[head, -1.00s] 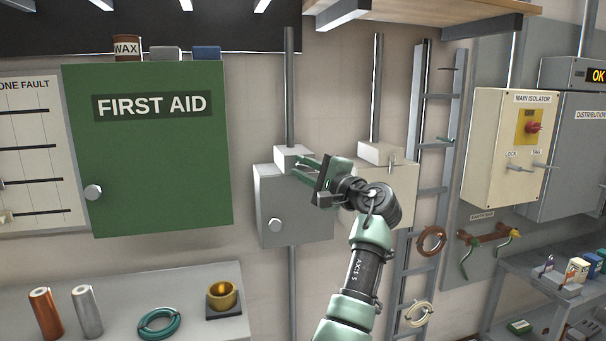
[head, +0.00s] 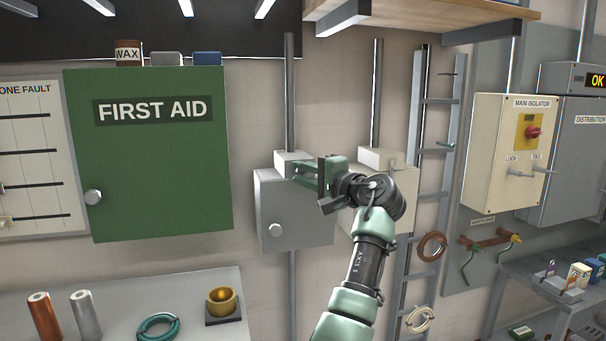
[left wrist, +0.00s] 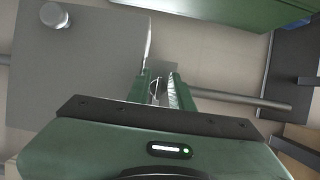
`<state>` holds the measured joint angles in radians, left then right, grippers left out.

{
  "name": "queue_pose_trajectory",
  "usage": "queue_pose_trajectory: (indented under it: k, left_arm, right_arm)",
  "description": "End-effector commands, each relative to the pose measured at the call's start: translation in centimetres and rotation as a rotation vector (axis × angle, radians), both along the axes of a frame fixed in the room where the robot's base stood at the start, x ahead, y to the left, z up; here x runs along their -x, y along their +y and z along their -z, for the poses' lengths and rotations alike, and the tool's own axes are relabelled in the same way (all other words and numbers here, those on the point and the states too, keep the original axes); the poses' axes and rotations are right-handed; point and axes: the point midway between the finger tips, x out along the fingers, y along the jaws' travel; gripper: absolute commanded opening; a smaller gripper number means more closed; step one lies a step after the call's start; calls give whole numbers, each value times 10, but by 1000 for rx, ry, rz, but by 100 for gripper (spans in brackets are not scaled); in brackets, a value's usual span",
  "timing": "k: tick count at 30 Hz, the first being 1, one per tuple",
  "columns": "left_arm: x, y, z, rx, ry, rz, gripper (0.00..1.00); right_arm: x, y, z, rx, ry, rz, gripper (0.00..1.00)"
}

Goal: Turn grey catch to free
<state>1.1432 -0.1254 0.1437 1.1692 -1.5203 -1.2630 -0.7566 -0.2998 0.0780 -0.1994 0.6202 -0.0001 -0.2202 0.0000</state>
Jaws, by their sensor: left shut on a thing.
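A grey wall box (head: 272,212) with a round pale knob hangs right of the first aid cabinet. It also shows at the left in the left wrist view (left wrist: 85,75). My left gripper (head: 298,174) is at the box's upper right, below the small block on its top. In the left wrist view the green fingers (left wrist: 158,80) are beside the box's top edge, shut on a thin grey piece between them, which I take for the grey catch (left wrist: 156,90). The fingers hide most of it, so its turn angle cannot be told. My right gripper is not in view.
A second, cream box (head: 402,190) stands just behind my left wrist. The green first aid cabinet (head: 150,165) is to the left, a ladder (head: 432,165) to the right. A wooden shelf (head: 420,14) hangs above; a bench (head: 115,300) is below.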

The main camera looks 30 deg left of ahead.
Motion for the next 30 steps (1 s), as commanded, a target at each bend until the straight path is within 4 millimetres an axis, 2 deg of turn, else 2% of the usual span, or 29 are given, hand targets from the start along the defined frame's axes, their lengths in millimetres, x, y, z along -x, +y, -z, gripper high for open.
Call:
queue_pose_trajectory:
  k: [2,3,5,16,27,30]
  left_arm:
    - [0,0,-4,-6,-7,3,0]
    - [0,0,-4,-6,-7,2,30]
    - [0,0,-4,-5,-6,2,43]
    - [1,-5,-1,-4,-2,2,43]
    - [18,-59,0,-3,-4,3,43]
    - [22,-68,-1,-3,-3,1,43]
  right_arm:
    - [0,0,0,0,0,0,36]
    - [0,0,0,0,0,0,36]
    - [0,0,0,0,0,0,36]
    - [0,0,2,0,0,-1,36]
    - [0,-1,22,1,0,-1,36]
    - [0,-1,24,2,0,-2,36]
